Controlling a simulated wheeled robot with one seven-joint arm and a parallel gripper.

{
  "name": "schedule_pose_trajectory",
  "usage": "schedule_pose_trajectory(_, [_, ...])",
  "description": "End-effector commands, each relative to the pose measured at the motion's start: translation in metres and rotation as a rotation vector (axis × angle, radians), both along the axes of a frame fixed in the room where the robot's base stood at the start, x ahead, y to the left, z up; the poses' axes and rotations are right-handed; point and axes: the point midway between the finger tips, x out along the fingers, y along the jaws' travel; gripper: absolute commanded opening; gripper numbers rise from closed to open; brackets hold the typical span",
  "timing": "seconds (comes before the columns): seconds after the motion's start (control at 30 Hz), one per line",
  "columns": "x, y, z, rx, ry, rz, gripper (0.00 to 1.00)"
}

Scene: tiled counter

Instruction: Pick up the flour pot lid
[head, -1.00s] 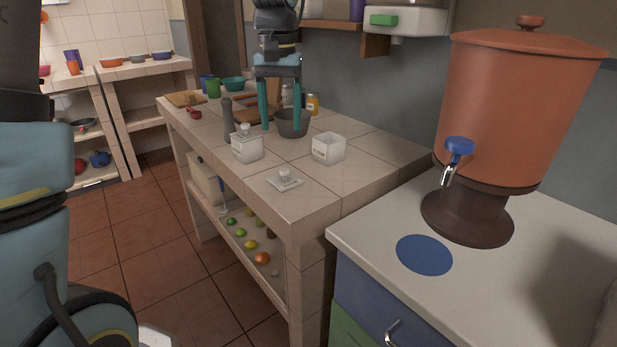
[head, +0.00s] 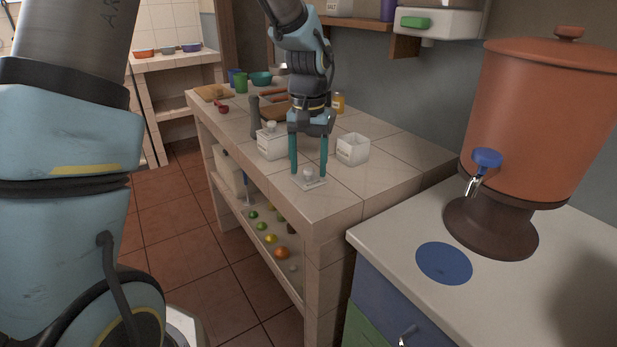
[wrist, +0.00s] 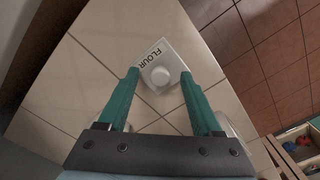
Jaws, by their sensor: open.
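The flour pot lid (head: 314,183) is a small white square plate with a round knob, lying flat on the tiled counter near its front end. In the wrist view the lid (wrist: 174,53) shows the word FLOUR and its pale knob. My gripper (head: 308,175) is open and points down over the lid. In the wrist view its two teal fingers (wrist: 160,72) stand to either side of the knob, apart from it. The open white flour pot (head: 353,149) stands to the right of the gripper.
A second white pot with its lid on (head: 271,142) stands just left of my gripper, beside a dark grinder (head: 254,118). A cutting board and cups are farther back. The counter's front edge is close to the lid. A clay water dispenser (head: 540,120) stands at right.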

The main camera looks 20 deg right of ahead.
Motion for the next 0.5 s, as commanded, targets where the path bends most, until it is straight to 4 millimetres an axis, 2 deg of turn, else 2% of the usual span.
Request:
schedule_pose_trajectory(0.2, [0.0001,-0.0001,-0.0004,-0.001,-0.001,0.0,0.64])
schedule_pose_trajectory(0.5, [0.0001,-0.0001,-0.0001,-0.001,-0.001,0.001,0.3])
